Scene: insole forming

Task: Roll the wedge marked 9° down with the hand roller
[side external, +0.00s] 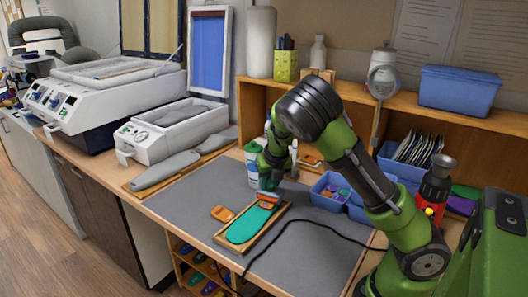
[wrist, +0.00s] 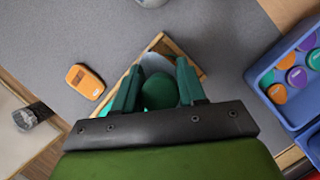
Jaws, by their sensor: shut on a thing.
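My gripper (wrist: 158,92) is shut on a rounded green thing (wrist: 159,92), apparently the handle of the hand roller; the fingers hide much of it. In the side view, my gripper (side external: 268,184) is over the far end of a teal insole (side external: 243,229) in a wooden tray (side external: 222,241). An orange patch (side external: 268,197) shows just under the fingers; I cannot tell whether it is a wedge or part of the roller. A separate orange piece (side external: 222,213) lies on the mat left of the tray and also shows in the wrist view (wrist: 85,82). No 9° mark is readable.
A blue bin (side external: 330,194) of coloured pieces stands to the right. A black cable (side external: 320,222) crosses the grey mat (side external: 185,202) beside the tray. Grey foot-shaped forms (side external: 166,170) lie at the left. The mat's left part is clear.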

